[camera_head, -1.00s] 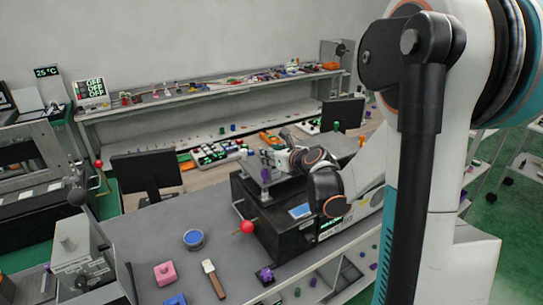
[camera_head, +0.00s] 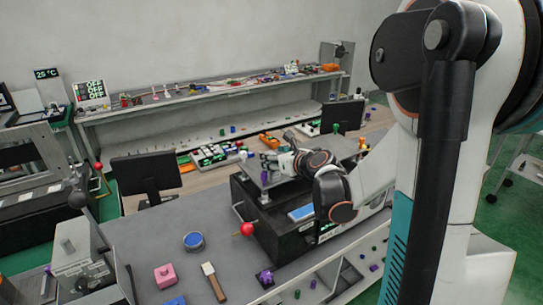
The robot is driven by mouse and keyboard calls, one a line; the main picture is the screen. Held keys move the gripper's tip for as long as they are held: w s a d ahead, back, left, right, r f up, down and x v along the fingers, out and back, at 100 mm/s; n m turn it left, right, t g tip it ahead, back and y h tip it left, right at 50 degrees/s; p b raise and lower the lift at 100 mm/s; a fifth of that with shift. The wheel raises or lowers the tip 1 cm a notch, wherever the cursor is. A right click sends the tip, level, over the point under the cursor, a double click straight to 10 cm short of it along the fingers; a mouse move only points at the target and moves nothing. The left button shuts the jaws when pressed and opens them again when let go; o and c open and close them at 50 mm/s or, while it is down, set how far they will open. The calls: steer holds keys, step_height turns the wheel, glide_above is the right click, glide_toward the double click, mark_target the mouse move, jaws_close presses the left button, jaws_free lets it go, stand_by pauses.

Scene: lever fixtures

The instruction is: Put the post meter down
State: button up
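My gripper (camera_head: 268,164) is at the end of my arm, above the grey plate on top of a black machine (camera_head: 262,215). It is small in view, and whether its fingers are parted cannot be told. A small purple piece (camera_head: 264,178) shows just below the fingers; whether it is held or touching cannot be told. The machine has a red ball lever (camera_head: 247,229) on its left side and a blue screen (camera_head: 301,213). I cannot make out for certain which thing is the post meter.
On the grey bench lie a blue round dish (camera_head: 193,240), a pink block (camera_head: 165,276), a wooden-handled brush (camera_head: 213,281) and a purple block (camera_head: 265,277). A dark monitor (camera_head: 147,174) stands behind. A grey lever fixture (camera_head: 80,262) is at left. The bench left of the machine has bare room.

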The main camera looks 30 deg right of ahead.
steer(key=p+v, duration=0.1)
steer(key=v, duration=0.9)
